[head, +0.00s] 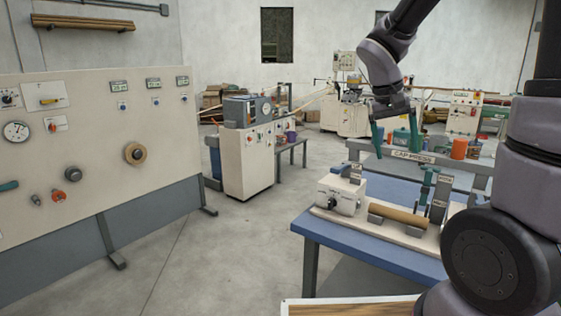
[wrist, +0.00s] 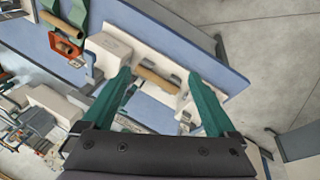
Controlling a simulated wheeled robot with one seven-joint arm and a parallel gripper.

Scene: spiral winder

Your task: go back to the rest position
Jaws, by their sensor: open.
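My gripper (head: 396,138) hangs in the air above the cap press table in the head view, its green fingers pointing down. In the wrist view my gripper (wrist: 165,95) shows two green fingers spread apart with nothing held between them. Below it, a cardboard tube (head: 398,214) lies across the cream base of the cap press (head: 343,194). The tube also shows in the wrist view (wrist: 156,79), beyond the fingertips and apart from them. My arm covers the right part of the head view.
The press stands on a blue table (head: 330,237). A control panel (head: 85,150) with knobs and a gauge stands at the left. A cream machine cabinet (head: 247,160) and a winding machine (head: 345,110) stand farther back. The grey floor between panel and table is clear.

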